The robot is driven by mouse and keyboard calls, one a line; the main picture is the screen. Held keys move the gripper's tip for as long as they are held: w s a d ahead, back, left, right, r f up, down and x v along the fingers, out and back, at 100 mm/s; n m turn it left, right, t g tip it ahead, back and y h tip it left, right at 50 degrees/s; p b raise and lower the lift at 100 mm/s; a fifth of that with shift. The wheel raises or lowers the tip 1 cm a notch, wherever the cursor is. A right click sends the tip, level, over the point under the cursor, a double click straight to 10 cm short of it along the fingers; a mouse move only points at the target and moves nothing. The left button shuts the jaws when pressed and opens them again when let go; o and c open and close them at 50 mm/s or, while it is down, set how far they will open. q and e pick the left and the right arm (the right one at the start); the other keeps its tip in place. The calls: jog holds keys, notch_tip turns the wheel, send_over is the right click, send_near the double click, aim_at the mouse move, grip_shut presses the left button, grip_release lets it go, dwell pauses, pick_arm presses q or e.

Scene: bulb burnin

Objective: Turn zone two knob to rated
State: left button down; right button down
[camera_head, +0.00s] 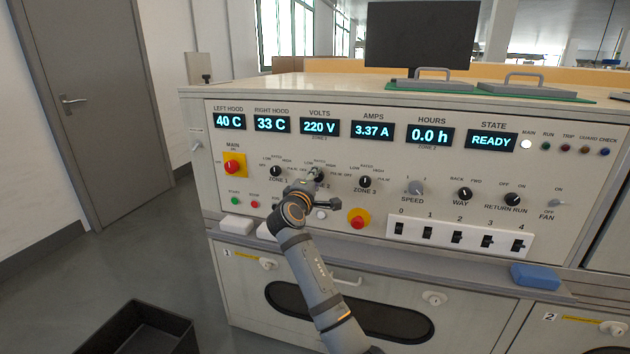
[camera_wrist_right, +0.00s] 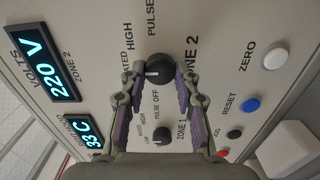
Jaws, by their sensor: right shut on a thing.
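The zone two knob (camera_wrist_right: 158,70) is black and round, seen in the right wrist view between the two fingertips of my right gripper (camera_wrist_right: 160,80). The fingers are closed around it from both sides. Its white mark points left in that view, toward the partly covered word ending in "ATED". In the head view my right gripper (camera_head: 311,184) is at the panel and covers most of this knob, so its mark cannot be read there. The volts display (camera_head: 319,128) reads 220 V. My left gripper is in neither view.
The zone one knob (camera_head: 275,171) and zone three knob (camera_head: 365,182) flank my gripper closely. A red-and-yellow main switch (camera_head: 233,164) is to the left, and a red emergency-style knob (camera_head: 359,218) is below right. A blue block (camera_head: 535,277) lies on the ledge.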

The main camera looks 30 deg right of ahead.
jog(key=shift+f, duration=0.15)
jog(key=c, duration=1)
grip_release()
jog(key=shift+c, duration=0.2)
jog(key=shift+o, duration=0.3)
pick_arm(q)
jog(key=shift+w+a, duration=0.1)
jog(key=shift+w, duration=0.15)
pick_arm(e)
jog(key=v, duration=0.7)
jog(key=shift+s+a, duration=0.2)
jog(key=shift+s, duration=0.05)
